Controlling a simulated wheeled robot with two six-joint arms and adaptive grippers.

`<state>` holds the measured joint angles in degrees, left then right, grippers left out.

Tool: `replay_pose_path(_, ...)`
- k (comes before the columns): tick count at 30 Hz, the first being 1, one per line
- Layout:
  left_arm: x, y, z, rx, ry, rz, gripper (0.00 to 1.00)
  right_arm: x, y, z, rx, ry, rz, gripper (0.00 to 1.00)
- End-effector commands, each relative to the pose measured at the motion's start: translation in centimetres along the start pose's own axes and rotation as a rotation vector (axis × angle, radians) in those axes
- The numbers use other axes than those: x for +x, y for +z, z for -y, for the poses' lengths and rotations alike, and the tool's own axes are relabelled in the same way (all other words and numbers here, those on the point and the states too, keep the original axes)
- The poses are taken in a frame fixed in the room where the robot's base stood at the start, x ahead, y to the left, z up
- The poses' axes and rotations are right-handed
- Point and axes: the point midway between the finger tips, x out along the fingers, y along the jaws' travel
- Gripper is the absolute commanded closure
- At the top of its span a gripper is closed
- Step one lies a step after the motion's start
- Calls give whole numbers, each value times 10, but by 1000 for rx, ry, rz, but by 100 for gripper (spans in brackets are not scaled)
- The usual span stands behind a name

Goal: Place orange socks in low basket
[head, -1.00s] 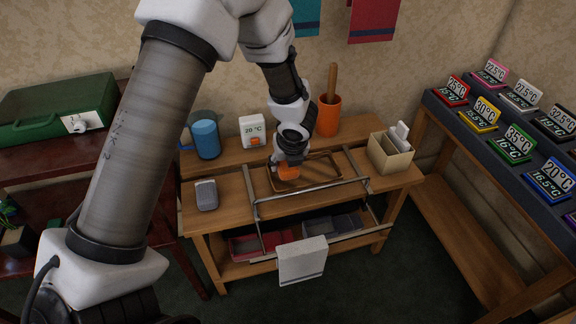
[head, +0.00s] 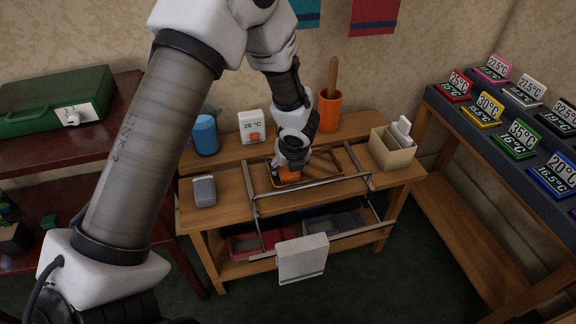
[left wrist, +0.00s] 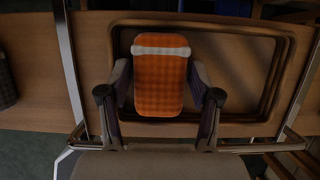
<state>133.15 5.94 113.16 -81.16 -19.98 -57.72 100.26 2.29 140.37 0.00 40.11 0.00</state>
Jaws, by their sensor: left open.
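The orange socks (head: 290,175), a checked bundle with a white band, lie in a shallow wooden tray (head: 334,155) on the table. They also show in the left wrist view (left wrist: 159,85). My left gripper (head: 284,171) is over the tray, its open fingers on either side of the socks in the left wrist view; I cannot tell whether they touch. On the low shelf under the table are a red basket (head: 245,246) and a grey one (head: 348,223), partly hidden by the front rails. My right gripper is out of view.
A metal rail frame (head: 310,184) crosses the table front, with a white towel (head: 302,258) hanging from it. A grey box-like item (head: 204,191), a blue cup (head: 205,135), an orange pot (head: 329,112) and a cream divided box (head: 391,150) stand around.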

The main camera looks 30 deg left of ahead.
Motion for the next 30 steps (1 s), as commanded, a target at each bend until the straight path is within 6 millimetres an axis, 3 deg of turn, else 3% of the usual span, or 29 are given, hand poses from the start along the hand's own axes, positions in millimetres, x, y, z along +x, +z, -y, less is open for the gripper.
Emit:
replay_pose_path(12,-101,4,0,1,0,2,36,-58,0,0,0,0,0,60)
replay_pose_path(15,-116,3,0,1,0,2,36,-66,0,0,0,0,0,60)
replay_pose_path(27,-120,-1,0,-5,0,-4,36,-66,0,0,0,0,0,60)
replay_pose_path(30,-108,-20,-5,-79,5,-61,36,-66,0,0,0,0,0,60)
